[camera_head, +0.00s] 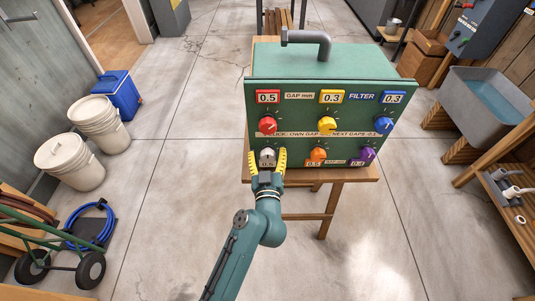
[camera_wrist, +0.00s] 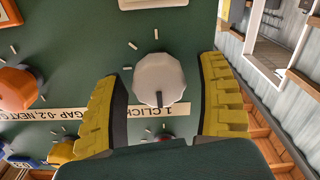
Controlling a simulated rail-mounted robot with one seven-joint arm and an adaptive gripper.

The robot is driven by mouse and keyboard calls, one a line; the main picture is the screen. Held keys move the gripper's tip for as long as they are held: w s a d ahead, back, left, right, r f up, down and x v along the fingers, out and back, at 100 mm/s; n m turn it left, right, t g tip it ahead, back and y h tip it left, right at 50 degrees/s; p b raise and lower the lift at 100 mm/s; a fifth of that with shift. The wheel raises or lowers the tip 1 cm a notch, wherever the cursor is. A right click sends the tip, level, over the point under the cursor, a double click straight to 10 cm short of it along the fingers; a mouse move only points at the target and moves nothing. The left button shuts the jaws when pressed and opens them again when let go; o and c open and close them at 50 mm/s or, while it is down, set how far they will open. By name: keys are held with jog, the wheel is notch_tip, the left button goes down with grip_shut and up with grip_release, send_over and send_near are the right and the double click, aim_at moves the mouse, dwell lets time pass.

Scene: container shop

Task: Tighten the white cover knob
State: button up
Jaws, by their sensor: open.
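The white knob (camera_head: 267,155) is at the lower left of the green panel (camera_head: 293,122) of a box on a wooden table. In the wrist view the white knob (camera_wrist: 158,74) is faceted, with a dark pointer mark at its lower edge and white tick marks around it. My gripper (camera_head: 268,161) is open, its yellow fingers on either side of the knob. In the wrist view a gap shows between the knob and each dark finger pad of my gripper (camera_wrist: 164,100).
The orange knob (camera_head: 317,155) is close to the right, with the purple knob (camera_head: 366,154) beyond. Above are the red knob (camera_head: 267,125), yellow knob (camera_head: 327,124) and blue knob (camera_head: 384,125). A label strip (camera_wrist: 90,121) crosses the panel between the rows.

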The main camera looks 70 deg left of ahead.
jog(key=c, duration=1.2)
jog(key=shift+m, duration=0.3)
jog(key=m, duration=0.3)
jog(key=shift+d+m, duration=0.1)
jog(key=shift+m, duration=0.2)
jog(key=m, duration=0.4)
jog(key=shift+w, duration=0.1)
jog(key=m+p, duration=0.2)
jog(key=m, duration=0.3)
jog(key=shift+f+m, duration=0.1)
jog(key=shift+m, duration=0.3)
jog(key=shift+f+m+p, duration=0.1)
jog(key=shift+m+p, duration=0.45)
jog(key=shift+m, duration=1.45)
